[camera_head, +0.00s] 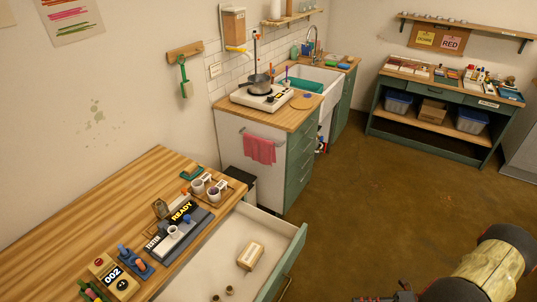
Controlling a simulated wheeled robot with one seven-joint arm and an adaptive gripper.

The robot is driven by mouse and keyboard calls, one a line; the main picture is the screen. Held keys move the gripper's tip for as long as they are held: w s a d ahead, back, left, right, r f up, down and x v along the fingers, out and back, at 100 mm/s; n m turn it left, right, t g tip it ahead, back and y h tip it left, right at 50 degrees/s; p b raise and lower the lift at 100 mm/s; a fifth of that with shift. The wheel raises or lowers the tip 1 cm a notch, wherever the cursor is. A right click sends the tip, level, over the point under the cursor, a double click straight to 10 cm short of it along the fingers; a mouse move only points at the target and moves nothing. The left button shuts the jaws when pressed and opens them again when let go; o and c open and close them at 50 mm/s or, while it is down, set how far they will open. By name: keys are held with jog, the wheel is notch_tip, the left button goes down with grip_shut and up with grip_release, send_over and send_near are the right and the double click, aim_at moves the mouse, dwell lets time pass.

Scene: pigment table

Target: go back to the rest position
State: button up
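My arm (489,273) shows at the bottom right, over the bare floor and clear of the furniture. A dark piece with red bits (403,294) at the bottom edge seems to be part of my wrist or gripper. It is cut off by the frame, and no fingertips show, so I cannot see whether the gripper is open, shut or holding anything.
The wooden table (75,220) at left has an open drawer (232,230) holding a tan block (250,256) and small brown pieces. A READY-marked device (180,228) stands above it. A stove counter (282,120) and green shelf bench (440,130) stand behind. The middle floor (350,205) is clear.

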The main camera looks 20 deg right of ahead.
jog(key=s+a+n+g+h, duration=0.1)
jog(key=s+a+n+g, duration=0.25)
jog(key=n, duration=0.85)
jog(key=w+r+n+g+h, duration=0.3)
jog(key=r+n+h, duration=0.1)
jog(key=r+n, duration=0.45)
jog(key=w+r+n+g+h, duration=0.2)
jog(key=r+n+g+h, duration=0.15)
jog(key=r+n, duration=0.5)
jog(key=w+a+r+n+t+h, duration=0.1)
jog(key=w+a+r+n+h, duration=0.3)
jog(key=r, duration=0.3)
jog(key=w+a+r+n+t+h, duration=0.1)
jog(key=a+r+n+t, duration=0.1)
jog(key=a+r+n, duration=0.35)
jog(key=a+r+n+t, duration=0.4)
jog(key=a+r, duration=0.8)
jog(key=a, duration=0.1)
jog(key=shift+a+r, duration=0.3)
jog(key=shift+r, duration=0.05)
